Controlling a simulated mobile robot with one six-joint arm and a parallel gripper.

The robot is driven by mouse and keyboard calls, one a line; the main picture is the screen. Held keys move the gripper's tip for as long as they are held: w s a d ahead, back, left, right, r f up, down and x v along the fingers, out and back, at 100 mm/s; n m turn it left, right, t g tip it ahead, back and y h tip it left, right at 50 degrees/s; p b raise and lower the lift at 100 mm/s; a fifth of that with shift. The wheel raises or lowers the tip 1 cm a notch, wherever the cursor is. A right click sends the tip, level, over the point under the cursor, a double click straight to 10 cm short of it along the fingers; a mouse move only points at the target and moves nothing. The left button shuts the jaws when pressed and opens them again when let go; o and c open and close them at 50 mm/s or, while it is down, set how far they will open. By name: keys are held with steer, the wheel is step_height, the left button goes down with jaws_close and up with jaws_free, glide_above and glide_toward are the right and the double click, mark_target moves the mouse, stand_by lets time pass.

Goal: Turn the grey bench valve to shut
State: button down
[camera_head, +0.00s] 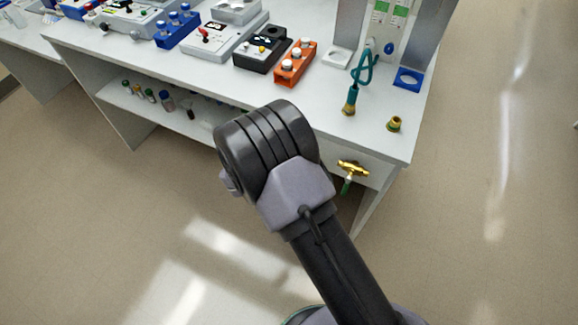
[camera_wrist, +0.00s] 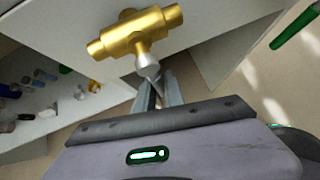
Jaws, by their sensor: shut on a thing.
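In the wrist view, the grey bench valve has a brass body (camera_wrist: 136,33) on the bench front, with its pipe running across the picture. Its grey handle (camera_wrist: 147,64) points away from the body, roughly across the pipe line, down toward my gripper (camera_wrist: 156,90). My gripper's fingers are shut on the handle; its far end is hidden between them. In the head view my arm hides both this valve and my gripper. Another brass valve (camera_head: 352,167) with a green handle (camera_head: 346,187) shows to the right there; a green handle also shows in the wrist view (camera_wrist: 294,28).
A lower shelf (camera_head: 118,94) holds several small bottles. The floor in front is clear.

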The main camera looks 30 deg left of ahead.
steer(key=c, duration=1.4)
jaws_free()
steer(key=shift+c, duration=0.2)
steer(key=p+v, duration=0.6)
steer(key=v, duration=1.1)
steer(key=shift+r, duration=0.15)
steer(key=shift+s+a, duration=0.1)
